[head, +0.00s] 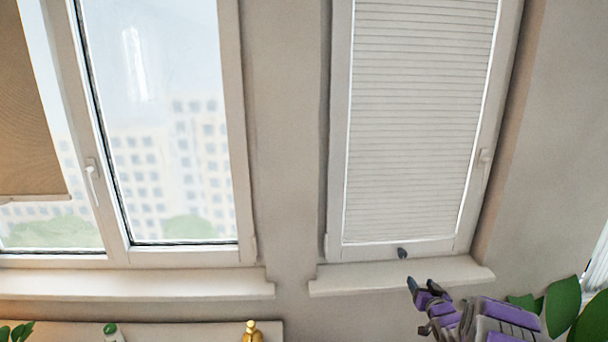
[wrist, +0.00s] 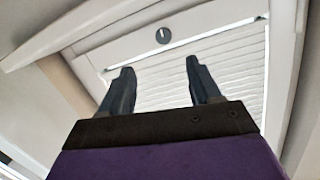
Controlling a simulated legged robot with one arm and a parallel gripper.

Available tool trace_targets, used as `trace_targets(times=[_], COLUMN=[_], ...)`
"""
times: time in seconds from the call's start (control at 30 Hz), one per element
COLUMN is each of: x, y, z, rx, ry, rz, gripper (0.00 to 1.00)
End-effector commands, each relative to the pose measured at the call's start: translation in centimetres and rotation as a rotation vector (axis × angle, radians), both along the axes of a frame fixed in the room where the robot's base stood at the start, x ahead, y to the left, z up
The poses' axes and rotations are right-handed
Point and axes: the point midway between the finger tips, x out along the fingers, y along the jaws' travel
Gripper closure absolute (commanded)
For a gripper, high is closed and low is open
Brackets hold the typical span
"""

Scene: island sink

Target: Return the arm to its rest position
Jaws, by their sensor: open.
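My gripper (head: 421,286), purple and dark, is raised at the lower right of the head view, in front of the sill under the right window. In the wrist view its two dark fingers (wrist: 160,68) stand apart with nothing between them. Beyond them, the blind and window frame show. The rest of my arm is cut off by the bottom edge of the head view.
A right window with a pleated blind (head: 415,120) has a dark round knob (wrist: 163,35) on its frame. White sills (head: 130,284) run below the windows. Green leaves (head: 562,305) stand right of my arm. A yellow bottle (head: 251,332) and a green-capped one (head: 110,330) stand low left.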

Motion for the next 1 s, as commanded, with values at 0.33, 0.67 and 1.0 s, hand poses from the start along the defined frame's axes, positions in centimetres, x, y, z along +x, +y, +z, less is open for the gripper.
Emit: trace_targets(times=[0.33, 0.67, 1.0], x=[-4.1, -13.4, -27.2], y=[4.2, 9.3, 15.6], z=[5.4, 9.2, 11.9], rx=[-0.092, -0.131, -0.134], ry=[0.326, 0.643, 0.976], rz=[-0.077, -0.110, -0.077], gripper=[0.37, 0.37, 0.37])
